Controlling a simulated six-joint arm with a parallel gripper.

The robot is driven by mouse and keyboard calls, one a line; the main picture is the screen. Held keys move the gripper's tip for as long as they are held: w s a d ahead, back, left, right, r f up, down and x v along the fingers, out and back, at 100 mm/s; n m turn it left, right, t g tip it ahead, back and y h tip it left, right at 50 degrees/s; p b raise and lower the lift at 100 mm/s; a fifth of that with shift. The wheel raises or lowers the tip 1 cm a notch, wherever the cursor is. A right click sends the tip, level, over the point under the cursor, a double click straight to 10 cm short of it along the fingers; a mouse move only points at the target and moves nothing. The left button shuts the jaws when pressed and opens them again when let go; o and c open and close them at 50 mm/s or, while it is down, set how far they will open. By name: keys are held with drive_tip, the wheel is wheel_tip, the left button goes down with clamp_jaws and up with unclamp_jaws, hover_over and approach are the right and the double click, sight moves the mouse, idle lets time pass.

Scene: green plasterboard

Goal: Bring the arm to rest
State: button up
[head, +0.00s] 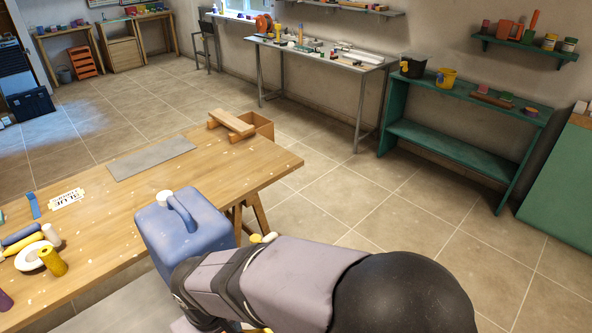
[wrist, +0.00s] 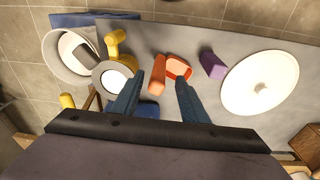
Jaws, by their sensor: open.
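My gripper (wrist: 159,80) shows in the wrist view, with its two blue fingers spread apart and nothing clasped between them. It points down over a grey surface (wrist: 225,48). An orange piece (wrist: 158,75) appears between the fingertips, and an orange-red open piece (wrist: 178,67) lies by the right fingertip; their distance below is hard to tell. In the head view my arm reaches across the bottom, and the gripper is hidden there.
The wrist view shows a white round lid (wrist: 260,82), a purple block (wrist: 212,65), a white bucket (wrist: 72,57) and a yellow-handled cup (wrist: 113,75). In the head view, a blue jerrycan (head: 190,228) stands close to my arm, beside the wooden table (head: 240,170).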

drive_tip(key=s+d+f+n+g+h, duration=0.1)
drive_tip(key=s+d+f+n, duration=0.1)
drive_tip(key=s+d+f, duration=0.3)
drive_tip(key=w+d+r+m, duration=0.2)
drive_tip(key=d+m, duration=0.3)
drive_tip(key=d, duration=0.8)
drive_tip(key=w+d+r+m, duration=0.2)
drive_tip(key=d+m, duration=0.3)
drive_tip(key=d, duration=0.7)
wheel_tip(320, 180, down, 17)
drive_tip(key=b, duration=1.7)
drive_tip(key=shift+w+f, duration=0.15)
drive_tip(key=shift+w, duration=0.05)
